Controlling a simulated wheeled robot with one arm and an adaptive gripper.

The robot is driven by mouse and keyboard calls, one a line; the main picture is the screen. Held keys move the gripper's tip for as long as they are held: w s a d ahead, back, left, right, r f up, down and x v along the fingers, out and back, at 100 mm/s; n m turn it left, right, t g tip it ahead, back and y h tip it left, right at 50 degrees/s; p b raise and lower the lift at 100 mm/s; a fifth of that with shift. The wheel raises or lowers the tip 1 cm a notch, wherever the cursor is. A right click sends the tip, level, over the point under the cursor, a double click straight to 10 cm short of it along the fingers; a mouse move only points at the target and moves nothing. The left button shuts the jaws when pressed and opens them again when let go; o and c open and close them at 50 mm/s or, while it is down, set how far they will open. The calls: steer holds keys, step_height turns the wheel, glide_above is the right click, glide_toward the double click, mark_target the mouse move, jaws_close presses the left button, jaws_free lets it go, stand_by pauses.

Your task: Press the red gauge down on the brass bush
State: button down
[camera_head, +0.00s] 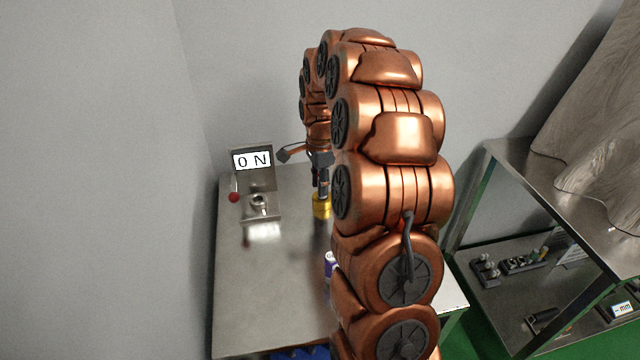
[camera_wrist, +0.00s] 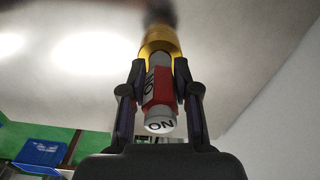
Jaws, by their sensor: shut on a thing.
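My gripper (camera_wrist: 160,80) is shut on the red gauge (camera_wrist: 161,90), a red body with grey ends marked with dark letters. The gauge's far end meets or overlaps the yellow brass bush (camera_wrist: 160,42) in the wrist view. I cannot tell how far it sits on or in the bush. In the head view the bush (camera_head: 321,207) stands on the steel table, directly below my gripper (camera_head: 322,185). The gauge cannot be made out there.
A metal fixture (camera_head: 260,205) with an "ON" sign (camera_head: 252,161) and a red knob (camera_head: 234,197) stands left of the bush. A purple can (camera_head: 330,263) is partly hidden by my arm. The table's (camera_head: 265,300) front left is clear. A shelf (camera_head: 560,220) stands right.

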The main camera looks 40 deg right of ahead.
steer(key=shift+r+p, duration=0.4)
steer(key=shift+r, duration=2.4)
